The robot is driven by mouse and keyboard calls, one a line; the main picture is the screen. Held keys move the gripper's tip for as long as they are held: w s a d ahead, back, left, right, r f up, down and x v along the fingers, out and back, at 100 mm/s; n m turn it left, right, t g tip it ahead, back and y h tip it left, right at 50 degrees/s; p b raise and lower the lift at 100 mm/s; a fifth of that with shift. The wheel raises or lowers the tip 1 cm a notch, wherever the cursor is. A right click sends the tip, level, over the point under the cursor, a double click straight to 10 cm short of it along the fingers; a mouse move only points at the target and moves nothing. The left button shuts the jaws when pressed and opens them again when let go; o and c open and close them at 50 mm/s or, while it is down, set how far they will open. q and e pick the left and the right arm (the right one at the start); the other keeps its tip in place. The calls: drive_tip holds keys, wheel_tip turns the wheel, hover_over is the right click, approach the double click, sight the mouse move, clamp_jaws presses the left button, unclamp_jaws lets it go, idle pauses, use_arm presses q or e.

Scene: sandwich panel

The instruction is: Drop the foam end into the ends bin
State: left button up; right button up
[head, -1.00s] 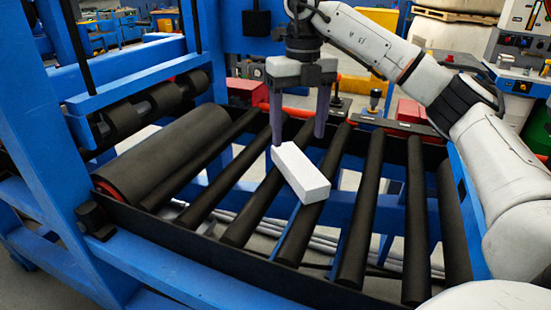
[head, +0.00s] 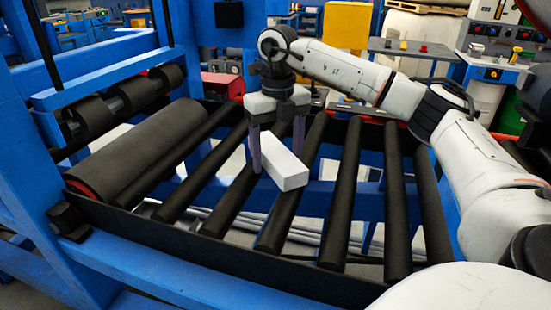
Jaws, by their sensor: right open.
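The foam end (head: 283,162), a white rectangular block, lies across the black rollers in the middle of the head view. My right gripper (head: 276,152) points down over the block's far end. Its purple fingers are open, one on the left of the block and one behind its right side. I cannot tell whether they touch it. No container is clearly recognisable as the ends bin. My left gripper is not in view.
Black rollers (head: 342,200) with gaps between them sit in a dark frame. A blue upright frame (head: 25,130) stands at left. A red box (head: 222,88) is behind the conveyor, and a grey table (head: 412,48) with small coloured items is at back right.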

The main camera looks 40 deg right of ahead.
drive_tip(key=shift+c, duration=0.5)
drive_tip(key=c, duration=1.1)
drive_tip(key=shift+c, duration=0.2)
drive_tip(key=shift+r, duration=0.1)
